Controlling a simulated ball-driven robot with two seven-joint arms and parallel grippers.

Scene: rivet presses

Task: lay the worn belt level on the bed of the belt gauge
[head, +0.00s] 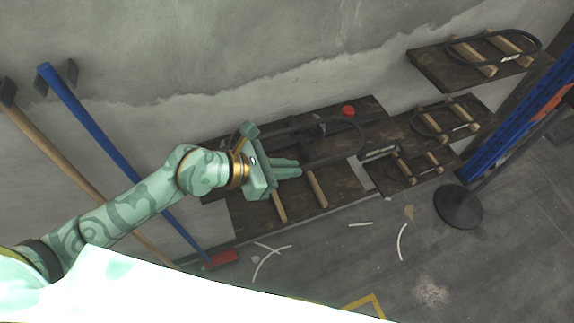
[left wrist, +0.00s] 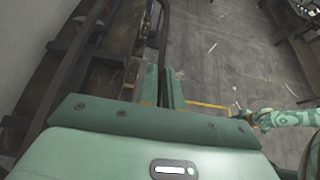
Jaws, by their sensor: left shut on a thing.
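My left gripper (head: 299,170) is shut on the worn belt (head: 363,138), a thin dark loop. The loop reaches right and back from the fingers, over a dark bench; I cannot tell if it touches anything below. In the left wrist view the belt (left wrist: 164,30) runs up from the closed fingers (left wrist: 163,88). Two pale wooden bars (head: 316,188) lie on the bench under and in front of the gripper. A red knob (head: 348,110) and dark metal parts stand behind; which part is the gauge bed is unclear. My right gripper (left wrist: 240,112) shows small in the left wrist view.
Dark shelves with wooden bars and other belt loops (head: 494,47) are at the right. A blue-handled tool (head: 95,125) and a wooden-handled one lean on the wall at left. A round black stand base (head: 458,207) and pale strips (head: 402,243) are on the floor.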

